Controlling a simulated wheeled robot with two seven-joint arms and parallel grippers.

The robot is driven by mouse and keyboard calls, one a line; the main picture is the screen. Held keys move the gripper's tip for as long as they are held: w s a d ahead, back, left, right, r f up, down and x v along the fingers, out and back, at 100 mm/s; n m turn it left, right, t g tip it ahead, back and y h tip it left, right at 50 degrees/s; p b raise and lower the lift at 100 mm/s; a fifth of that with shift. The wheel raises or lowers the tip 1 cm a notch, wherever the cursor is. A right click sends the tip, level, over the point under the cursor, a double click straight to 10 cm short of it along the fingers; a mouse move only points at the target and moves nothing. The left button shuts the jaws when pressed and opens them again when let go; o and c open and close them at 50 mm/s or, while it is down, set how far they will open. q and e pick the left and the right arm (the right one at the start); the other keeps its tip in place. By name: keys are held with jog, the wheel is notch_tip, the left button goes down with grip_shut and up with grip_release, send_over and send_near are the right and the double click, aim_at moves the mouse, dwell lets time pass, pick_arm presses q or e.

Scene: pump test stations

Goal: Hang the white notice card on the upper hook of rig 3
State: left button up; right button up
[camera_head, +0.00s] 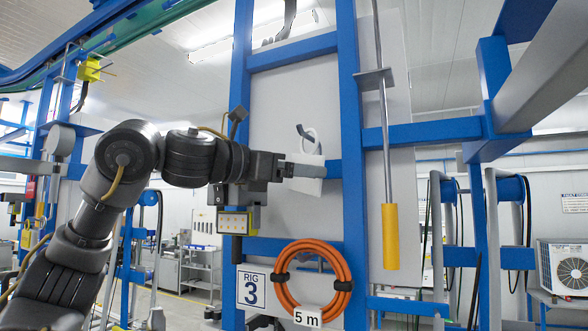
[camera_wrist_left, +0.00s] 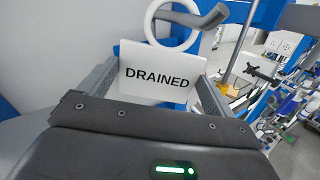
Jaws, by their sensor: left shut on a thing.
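The white notice card (camera_head: 309,186) is in the jaws of my left gripper (camera_head: 303,171), in front of the rig 3 panel. In the left wrist view the card (camera_wrist_left: 155,78) reads DRAINED and sits upright between the two fingers (camera_wrist_left: 153,88). Its white ring (camera_wrist_left: 149,27) stands above it. The grey upper hook (camera_head: 302,132) has an upturned tip. In the wrist view the hook (camera_wrist_left: 208,20) appears to pass through the ring; whether it bears the card's weight I cannot tell. My right gripper is not in view.
An orange hose coil (camera_head: 283,294) tagged 5 m hangs lower on the rig, beside the RIG 3 sign (camera_head: 253,288). Blue posts (camera_head: 352,130) frame the panel. A yellow-handled rod (camera_head: 390,236) hangs to the right. A yellow-faced box (camera_head: 235,223) is below my wrist.

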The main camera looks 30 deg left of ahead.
pick_arm(q)
jog(key=o, duration=0.7)
jog(key=b+v, duration=0.4)
jog(key=v, duration=0.7)
jog(key=shift+b, duration=0.4)
jog(key=shift+w+d, duration=0.1)
